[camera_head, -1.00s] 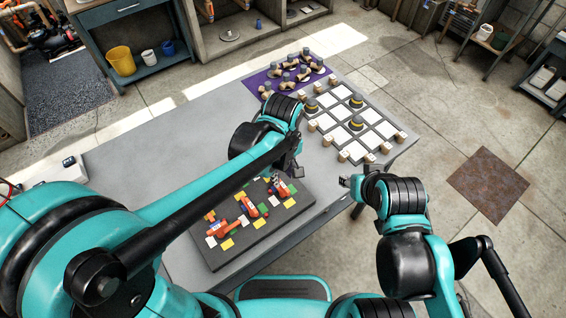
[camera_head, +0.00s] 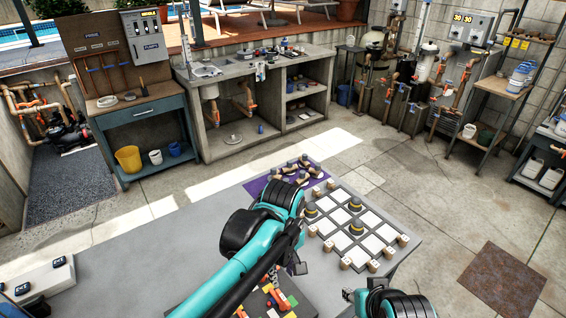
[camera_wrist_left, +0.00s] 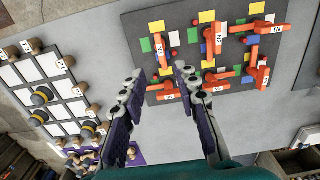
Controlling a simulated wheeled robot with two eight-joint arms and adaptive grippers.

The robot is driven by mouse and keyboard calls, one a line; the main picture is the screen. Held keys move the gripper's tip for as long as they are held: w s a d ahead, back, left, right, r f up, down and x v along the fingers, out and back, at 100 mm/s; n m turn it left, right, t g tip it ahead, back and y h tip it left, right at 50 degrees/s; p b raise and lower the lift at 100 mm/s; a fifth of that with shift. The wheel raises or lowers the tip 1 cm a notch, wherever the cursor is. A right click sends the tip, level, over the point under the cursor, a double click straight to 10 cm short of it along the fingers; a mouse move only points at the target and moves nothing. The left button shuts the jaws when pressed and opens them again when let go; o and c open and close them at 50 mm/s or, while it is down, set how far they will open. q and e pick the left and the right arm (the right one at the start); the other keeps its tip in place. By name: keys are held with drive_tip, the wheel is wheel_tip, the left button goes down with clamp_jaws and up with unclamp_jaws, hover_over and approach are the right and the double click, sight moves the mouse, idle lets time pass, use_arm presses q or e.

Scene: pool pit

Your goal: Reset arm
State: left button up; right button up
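My left arm comes in from the lower left in the head view, and its gripper (camera_head: 294,262) hangs above the grey table (camera_head: 215,230). In the left wrist view its two fingers (camera_wrist_left: 159,80) are spread apart with nothing between them. Ahead of them lies a dark board (camera_wrist_left: 190,52) with orange handled pieces (camera_wrist_left: 214,38) and coloured blocks. In the head view my arm hides most of this board (camera_head: 305,307).
A white-squared grid board (camera_head: 350,234) with black-and-yellow pieces lies right of my left gripper. A purple mat (camera_head: 258,186) with brown pieces is behind. A workbench (camera_head: 143,115) and a sink counter (camera_head: 235,88) stand farther back. Open concrete floor (camera_head: 440,200) lies to the right.

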use_arm(q)
drive_tip(key=s+a+f+m+t+b, duration=0.1)
drive_tip(key=s+a+m+t, duration=0.1)
drive_tip(key=a, duration=0.7)
drive_tip(key=s+a+f+m+t+b, duration=0.2)
drive_tip(key=a+m+t, duration=0.3)
drive_tip(key=a, duration=0.3)
drive_tip(key=shift+s+a+f, duration=0.25)
drive_tip(key=shift+s+a, duration=0.1)
drive_tip(key=shift+s, duration=0.3)
